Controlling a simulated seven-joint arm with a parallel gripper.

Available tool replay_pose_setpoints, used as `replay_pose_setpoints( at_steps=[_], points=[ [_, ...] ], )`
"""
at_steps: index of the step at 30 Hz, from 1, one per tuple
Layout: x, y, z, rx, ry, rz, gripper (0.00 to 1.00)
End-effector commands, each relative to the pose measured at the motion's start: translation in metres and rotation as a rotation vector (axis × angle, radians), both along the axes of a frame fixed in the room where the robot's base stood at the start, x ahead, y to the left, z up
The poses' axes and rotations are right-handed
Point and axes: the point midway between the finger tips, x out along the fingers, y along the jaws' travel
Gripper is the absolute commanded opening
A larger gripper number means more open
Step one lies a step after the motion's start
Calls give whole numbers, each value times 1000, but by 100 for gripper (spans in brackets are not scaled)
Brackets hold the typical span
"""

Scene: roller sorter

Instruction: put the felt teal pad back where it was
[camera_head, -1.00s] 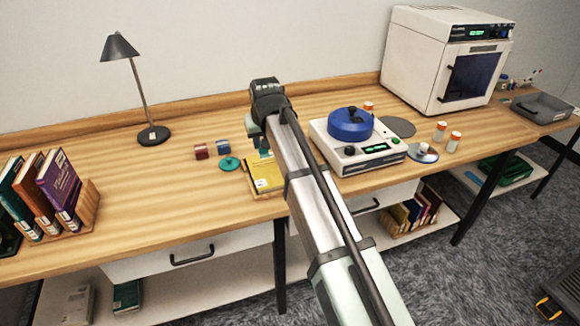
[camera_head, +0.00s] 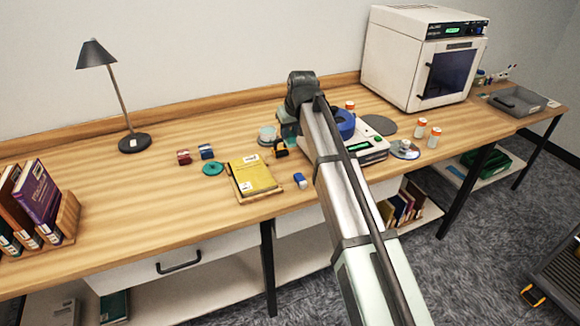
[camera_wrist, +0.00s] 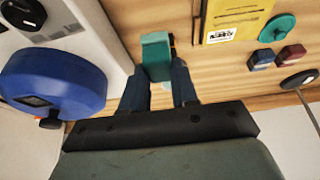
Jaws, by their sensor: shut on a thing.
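My gripper (camera_wrist: 158,78) is shut on a teal block-like pad (camera_wrist: 155,54), seen in the wrist view between the two dark fingers.
The yellow book (camera_head: 252,176) lies in a shallow wooden tray. Near my gripper are a pale round dish (camera_head: 267,134), a black-and-yellow item (camera_head: 280,149) and a small blue-and-white block (camera_head: 300,180). Red (camera_head: 184,157) and blue (camera_head: 206,151) blocks stand left. The front left bench is clear.

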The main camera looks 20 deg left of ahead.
Motion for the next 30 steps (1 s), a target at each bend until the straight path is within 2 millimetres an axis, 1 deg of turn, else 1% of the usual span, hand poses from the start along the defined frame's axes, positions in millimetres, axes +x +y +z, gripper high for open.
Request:
replay_pose_setpoints(
  at_steps=[5, 9, 12, 20, 25, 27, 30],
  points=[
    [-1, -1, -18, -5, -1, 10, 0],
    [-1, -1, -41, -6, 0, 10, 0],
    [-1, 0, -55, -5, -2, 9, 0],
    [-1, 0, -74, -5, -2, 9, 0],
    [-1, 0, -95, -5, -1, 9, 0],
    [0, 0, -99, -4, -3, 9, 0],
    [0, 0, -99, -3, -3, 9, 0]
  ],
)
